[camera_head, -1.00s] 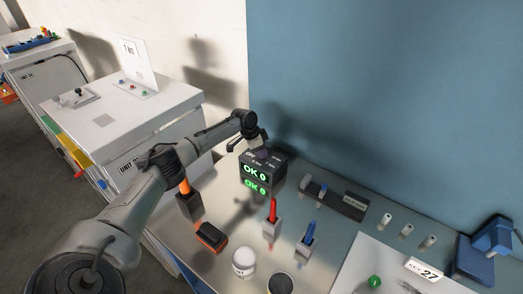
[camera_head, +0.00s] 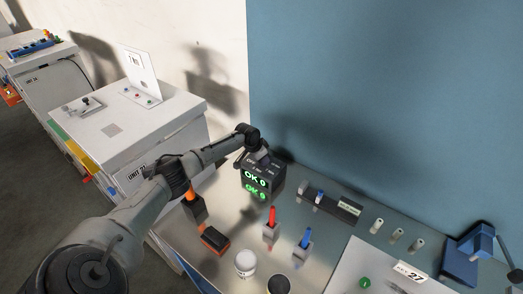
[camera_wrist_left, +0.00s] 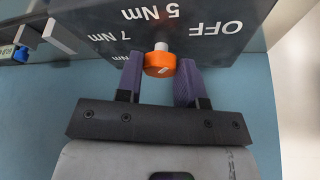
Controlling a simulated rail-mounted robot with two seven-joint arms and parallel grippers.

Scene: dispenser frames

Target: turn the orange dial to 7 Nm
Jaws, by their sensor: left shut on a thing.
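The dark dispenser box (camera_head: 262,184) stands at the back of the bench against the blue wall, its green display reading "OK 0". In the left wrist view, the orange dial (camera_wrist_left: 159,66) sits on its dark face (camera_wrist_left: 70,30) with a white stub pointing up roughly towards the "5 Nm" label. "OFF" and "7 Nm" labels lie to either side. My left gripper (camera_wrist_left: 160,73) has its purple fingers on both sides of the dial and is shut on it. In the head view my arm hides the dial. My right gripper is not in view.
On the bench are an orange-handled tool (camera_head: 192,197), a black-and-orange block (camera_head: 214,240), a red tool (camera_head: 271,222), a blue tool (camera_head: 306,238) and a white jar (camera_head: 245,264). A dark rack (camera_head: 340,206) stands right of the box. White cabinets (camera_head: 150,115) stand at left.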

